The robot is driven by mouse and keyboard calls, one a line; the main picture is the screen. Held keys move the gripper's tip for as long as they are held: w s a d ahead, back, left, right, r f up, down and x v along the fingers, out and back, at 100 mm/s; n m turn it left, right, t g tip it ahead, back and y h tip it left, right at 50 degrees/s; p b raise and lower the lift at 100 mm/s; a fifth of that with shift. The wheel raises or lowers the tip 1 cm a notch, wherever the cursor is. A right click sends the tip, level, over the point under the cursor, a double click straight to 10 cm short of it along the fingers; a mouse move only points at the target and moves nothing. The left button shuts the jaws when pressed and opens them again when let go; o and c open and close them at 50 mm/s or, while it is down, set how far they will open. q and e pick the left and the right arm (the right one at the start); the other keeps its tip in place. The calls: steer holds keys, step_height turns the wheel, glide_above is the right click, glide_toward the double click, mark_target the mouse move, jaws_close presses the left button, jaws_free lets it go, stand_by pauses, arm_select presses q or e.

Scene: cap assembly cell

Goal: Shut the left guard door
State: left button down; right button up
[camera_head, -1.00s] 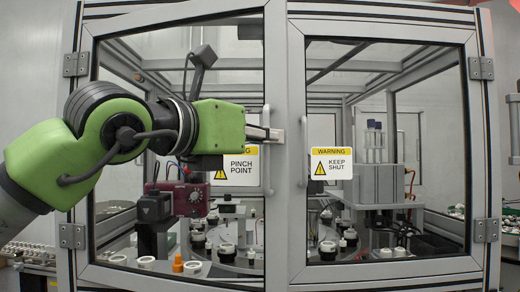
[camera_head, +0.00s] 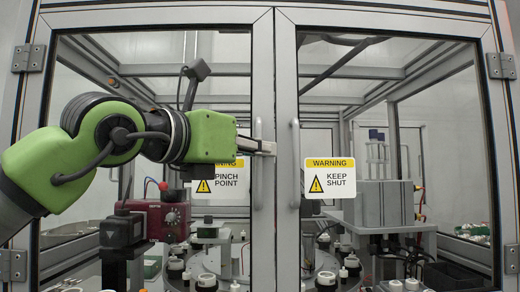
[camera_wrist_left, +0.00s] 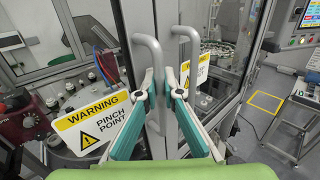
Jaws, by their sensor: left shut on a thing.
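The left guard door (camera_head: 262,75) is a clear panel in a grey metal frame, hinged at the left. Its edge stands beside the right guard door (camera_head: 287,75) with only a thin dark seam between them. I cannot tell whether a slight gap is left. My left gripper (camera_head: 264,147) is shut on the left door's handle (camera_head: 257,190). In the left wrist view, the fingers (camera_wrist_left: 160,88) close around this upright grey bar (camera_wrist_left: 148,48), and the right door's handle (camera_wrist_left: 192,45) stands free beside it. My right gripper is not in view.
A yellow and white pinch-point sign (camera_head: 222,181) is on the left door, a keep-shut sign (camera_head: 330,178) on the right. Machinery and a round table with white parts stand behind the panels. A control screen (camera_wrist_left: 308,15) and open floor show right in the wrist view.

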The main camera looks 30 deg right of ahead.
arm_select(q)
steer(key=c, duration=2.2)
jaws_free()
steer(key=shift+w+r, duration=0.1)
steer(key=shift+w, duration=0.2)
steer(key=v, duration=1.2)
